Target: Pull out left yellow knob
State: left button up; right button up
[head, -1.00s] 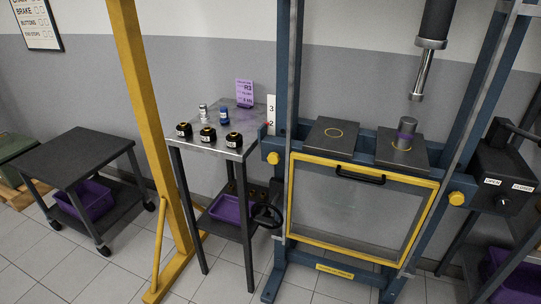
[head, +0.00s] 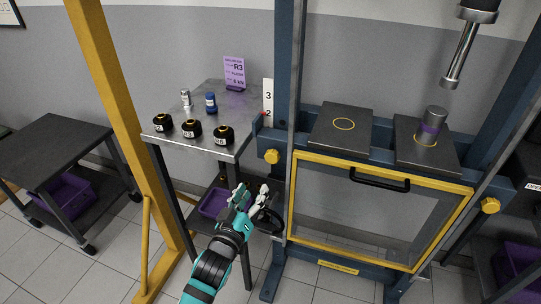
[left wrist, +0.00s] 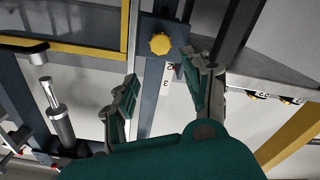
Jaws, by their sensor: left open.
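The left yellow knob (head: 271,156) sits on the blue press frame's left upright, beside the upper left corner of the yellow-edged guard (head: 350,215). In the left wrist view the yellow knob (left wrist: 161,43) shows beyond the fingertips, between their directions. My left gripper (head: 252,192) is open and empty, below and left of the knob in the head view, apart from it. Its two fingers also show spread in the left wrist view (left wrist: 160,84). The right yellow knob (head: 490,205) is on the other upright. My right gripper is not in view.
A black handwheel (head: 267,220) is close beside my left gripper. A metal side table (head: 225,125) holds black numbered parts, small bottles and a purple sign (head: 234,70). A yellow post (head: 115,100) stands left. The guard has a black handle (head: 366,180).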

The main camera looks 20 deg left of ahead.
aim_at(271, 159)
pick_arm(q)
jog(key=w, duration=1.4)
jog(key=shift+w+d+f, duration=0.1)
jog(key=shift+w+d, duration=0.1)
jog(key=shift+w, duration=0.45)
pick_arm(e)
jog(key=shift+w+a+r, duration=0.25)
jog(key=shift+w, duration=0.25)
pick_arm(q)
jog(key=shift+c, duration=0.2)
grip_shut()
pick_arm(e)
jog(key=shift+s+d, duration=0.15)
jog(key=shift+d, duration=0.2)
pick_arm(q)
jog(key=s+p, duration=0.4)
jog(key=s, duration=0.1)
jog(key=shift+s, duration=0.4)
jog(key=shift+f, duration=0.15)
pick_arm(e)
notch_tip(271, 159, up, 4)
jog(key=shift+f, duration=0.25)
